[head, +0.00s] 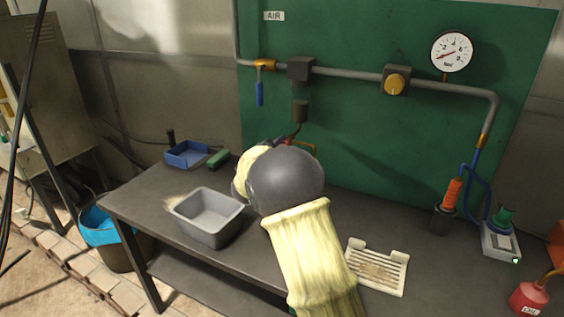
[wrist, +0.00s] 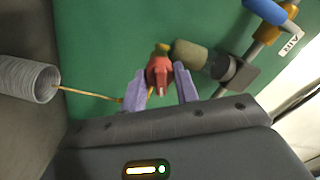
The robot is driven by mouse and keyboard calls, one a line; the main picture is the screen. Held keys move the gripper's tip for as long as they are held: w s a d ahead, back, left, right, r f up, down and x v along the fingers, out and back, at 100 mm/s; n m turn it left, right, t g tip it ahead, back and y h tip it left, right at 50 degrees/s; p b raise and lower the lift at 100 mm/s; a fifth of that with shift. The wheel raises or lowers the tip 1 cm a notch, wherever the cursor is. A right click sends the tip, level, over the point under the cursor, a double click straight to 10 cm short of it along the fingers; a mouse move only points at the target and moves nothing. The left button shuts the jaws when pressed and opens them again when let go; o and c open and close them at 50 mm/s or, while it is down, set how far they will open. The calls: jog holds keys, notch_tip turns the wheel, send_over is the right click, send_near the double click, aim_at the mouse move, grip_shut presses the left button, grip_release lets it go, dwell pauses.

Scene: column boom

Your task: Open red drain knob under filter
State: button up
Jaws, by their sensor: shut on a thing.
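The red drain knob (wrist: 160,72) sits between the two purple fingers of my gripper (wrist: 160,88) in the wrist view. The fingers are shut on it, one on each side. The grey-green filter bowl (wrist: 188,54) is just beyond the knob, joined to a dark block. In the head view the filter (head: 300,110) hangs under the dark block (head: 300,69) on the pipe. There my arm hides most of my gripper and the knob. I cannot tell how far the knob is turned.
A grey tub (head: 208,216), a blue tray (head: 187,153) and a white slotted tray (head: 377,267) are on the bench (head: 140,205). A blue-handled valve (head: 260,92), a yellow knob (head: 395,85) and a gauge (head: 452,52) are on the green panel. A red can (head: 529,298) stands at right.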

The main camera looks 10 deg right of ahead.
jog(key=m+b, duration=0.1)
jog(key=b, duration=0.1)
jog(key=m+b, duration=0.2)
jog(key=shift+f, duration=0.3)
jog(key=shift+r+m+b, duration=0.15)
jog(key=shift+m+b, duration=0.75)
jog(key=shift+b, duration=0.15)
jog(key=o, duration=1)
jog(key=shift+s+a, duration=0.1)
jog(key=shift+a, duration=0.05)
jog(key=b+v, duration=0.1)
jog(key=v, duration=1.6)
jog(key=shift+a, duration=0.2)
